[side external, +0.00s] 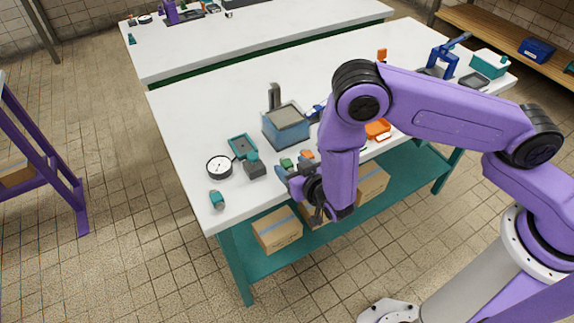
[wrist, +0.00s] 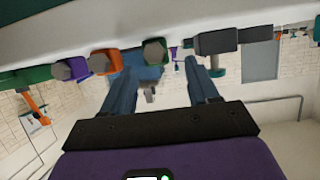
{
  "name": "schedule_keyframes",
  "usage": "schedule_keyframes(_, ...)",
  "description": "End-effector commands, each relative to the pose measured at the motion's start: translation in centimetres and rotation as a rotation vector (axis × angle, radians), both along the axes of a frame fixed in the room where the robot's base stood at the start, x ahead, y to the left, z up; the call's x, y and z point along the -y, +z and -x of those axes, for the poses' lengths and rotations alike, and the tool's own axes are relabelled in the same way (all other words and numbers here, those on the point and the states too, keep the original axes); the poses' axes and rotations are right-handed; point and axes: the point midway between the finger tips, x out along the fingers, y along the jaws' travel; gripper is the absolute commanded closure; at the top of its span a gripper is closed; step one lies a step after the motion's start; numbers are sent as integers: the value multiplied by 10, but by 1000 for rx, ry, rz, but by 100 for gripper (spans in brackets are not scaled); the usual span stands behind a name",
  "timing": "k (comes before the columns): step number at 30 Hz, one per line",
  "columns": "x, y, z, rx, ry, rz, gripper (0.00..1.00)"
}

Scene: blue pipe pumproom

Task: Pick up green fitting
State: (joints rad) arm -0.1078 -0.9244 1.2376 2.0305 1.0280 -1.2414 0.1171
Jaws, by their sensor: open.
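The green fitting (side external: 287,163) lies on the white table near its front edge, next to an orange fitting (side external: 307,154). In the wrist view, the green fitting (wrist: 155,52) shows its grey hexagonal end just beyond and between my fingertips. My gripper (side external: 283,176) is at the table's front edge, close to the green fitting. In the wrist view my gripper (wrist: 161,66) has its two blue-grey fingers spread with nothing held between them. My arm hides part of the table beside the fittings.
A blue bin (side external: 286,130) stands behind the fittings. A teal-and-grey part (side external: 254,165), a teal tray (side external: 242,146), a round gauge (side external: 219,167) and a small teal part (side external: 216,199) are to the left. The orange fitting (wrist: 105,62) is close beside the green one.

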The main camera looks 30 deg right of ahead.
Motion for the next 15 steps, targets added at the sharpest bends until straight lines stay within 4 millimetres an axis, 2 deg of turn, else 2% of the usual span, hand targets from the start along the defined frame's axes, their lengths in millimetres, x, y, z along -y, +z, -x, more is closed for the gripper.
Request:
schedule_keyframes(7, 3, -16, -29, 0, -4, -2, 40)
schedule_keyframes(15, 3, -18, -35, 0, -1, 0, 40)
